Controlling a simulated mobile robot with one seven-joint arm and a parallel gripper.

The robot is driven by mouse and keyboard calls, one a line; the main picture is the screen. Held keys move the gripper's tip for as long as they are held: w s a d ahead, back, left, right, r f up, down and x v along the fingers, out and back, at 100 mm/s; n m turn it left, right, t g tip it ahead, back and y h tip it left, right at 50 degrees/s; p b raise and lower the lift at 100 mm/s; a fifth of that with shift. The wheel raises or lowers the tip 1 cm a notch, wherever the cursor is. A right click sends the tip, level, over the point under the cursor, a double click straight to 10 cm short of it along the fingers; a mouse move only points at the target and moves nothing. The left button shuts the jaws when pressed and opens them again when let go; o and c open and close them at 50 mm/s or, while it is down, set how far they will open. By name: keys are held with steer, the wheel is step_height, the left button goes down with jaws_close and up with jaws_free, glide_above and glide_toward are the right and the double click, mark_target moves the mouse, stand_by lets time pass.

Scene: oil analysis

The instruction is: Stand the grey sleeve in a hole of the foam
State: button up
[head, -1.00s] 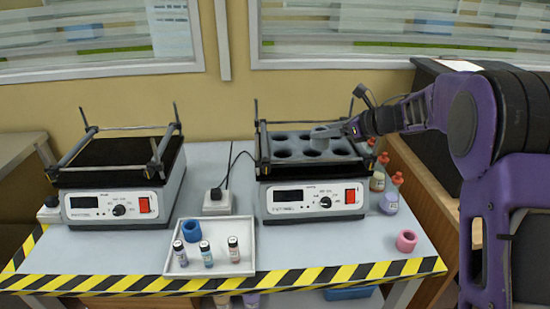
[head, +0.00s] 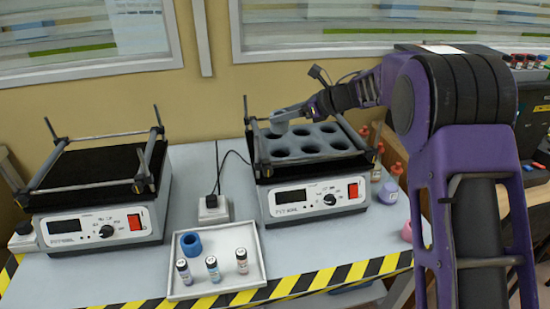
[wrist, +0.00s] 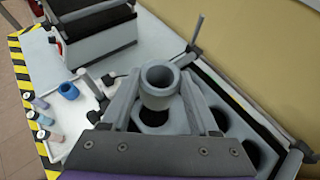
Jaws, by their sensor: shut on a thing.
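The grey sleeve (wrist: 159,84) is a hollow cylinder held upright between the fingers of my gripper (wrist: 165,100), its open top facing the wrist camera. In the head view, my gripper (head: 290,112) and the grey sleeve (head: 279,124) are over the back-left part of the grey foam (head: 292,163). The foam has several round dark holes and sits on the right-hand shaker. In the wrist view, a dark hole (wrist: 154,117) shows just below the sleeve, partly hidden by it. The sleeve appears above the foam; whether its bottom touches is hidden.
Metal rails (head: 312,159) and upright posts frame the foam. A left shaker (head: 95,190) has a black top. A white tray (head: 220,284) holds a blue sleeve (head: 191,244) and several vials.

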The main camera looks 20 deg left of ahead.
steer(key=shift+w+a+r+m+t, duration=0.25)
steer(key=shift+r+m+t, duration=0.25)
steer(key=shift+m+t, duration=0.2)
steer(key=shift+s+m+t+h, duration=0.1)
steer(key=shift+m+t+h, duration=0.3)
steer(key=shift+m+t, duration=0.2)
steer(key=shift+s+d+f+m+t+h+p, duration=0.15)
steer(key=shift+s+m+t+h+p, duration=0.2)
steer(key=shift+m+t, duration=0.35)
steer(key=shift+s+d+f+m+t, duration=0.2)
steer(key=shift+f+m+t, duration=0.1)
steer(key=shift+f+m, duration=0.1)
step_height(320, 180, down, 10)
steer(key=b, duration=0.3)
steer(key=shift+a+r+b, duration=0.1)
steer(key=shift+r+b, duration=0.05)
steer(key=shift+b, duration=0.15)
steer(key=shift+h, duration=0.25)
